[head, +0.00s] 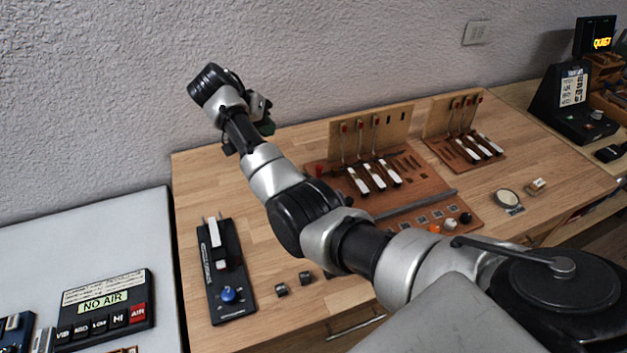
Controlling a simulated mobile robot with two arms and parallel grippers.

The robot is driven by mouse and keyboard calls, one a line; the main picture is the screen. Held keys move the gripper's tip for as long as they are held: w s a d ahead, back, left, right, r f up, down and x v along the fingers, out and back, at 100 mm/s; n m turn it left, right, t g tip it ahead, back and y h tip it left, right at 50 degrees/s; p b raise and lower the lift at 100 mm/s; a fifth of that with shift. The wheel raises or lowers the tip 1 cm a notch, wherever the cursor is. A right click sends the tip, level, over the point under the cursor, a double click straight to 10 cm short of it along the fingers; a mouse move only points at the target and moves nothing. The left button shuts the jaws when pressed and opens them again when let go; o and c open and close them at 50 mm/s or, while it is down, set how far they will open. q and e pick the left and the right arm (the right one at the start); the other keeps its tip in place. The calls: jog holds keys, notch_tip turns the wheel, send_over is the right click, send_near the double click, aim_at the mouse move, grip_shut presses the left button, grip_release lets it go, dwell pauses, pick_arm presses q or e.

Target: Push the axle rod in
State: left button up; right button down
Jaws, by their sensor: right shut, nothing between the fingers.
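The piano action board (322,178) stands on the wooden bench, with several white keys (378,176) and upright red-tipped pieces. A long grey bar (418,204) runs across the board in front of the keys. It may be the axle rod, but I cannot tell for sure, and its left part is hidden behind my right arm. My right gripper (262,127) is at the far left of the bench, near the wall, well away from the bar. It is shut and empty, partly hidden by its own wrist. My left gripper is out of view.
A second, smaller key board (467,152) stands at the back right. A black device with a blue knob (229,295) lies at the front left. Two small dark blocks (305,278) lie beside it. A round dish (507,198) lies at the right. A NO AIR panel (105,310) is on the grey table.

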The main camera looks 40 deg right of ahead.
jog(key=d+f+b, duration=0.1)
jog(key=d+f, duration=0.1)
jog(key=f, duration=0.3)
jog(key=d+f+b, duration=0.1)
jog(key=d+f, duration=0.1)
jog(key=f, duration=0.3)
jog(key=d+f+b, duration=0.2)
jog(key=f, duration=0.2)
jog(key=shift+s+f, duration=0.1)
jog(key=shift+f, duration=0.3)
jog(key=shift+s+d+f+p, duration=0.2)
jog(key=shift+s+d+p, duration=0.65)
jog(key=shift+d, duration=0.4)
jog(key=shift+s+d, duration=0.35)
jog(key=shift+s, duration=0.1)
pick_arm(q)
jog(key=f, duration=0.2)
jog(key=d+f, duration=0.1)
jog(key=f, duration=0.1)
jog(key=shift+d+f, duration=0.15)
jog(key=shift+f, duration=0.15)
pick_arm(e)
jog(key=shift+f, duration=0.1)
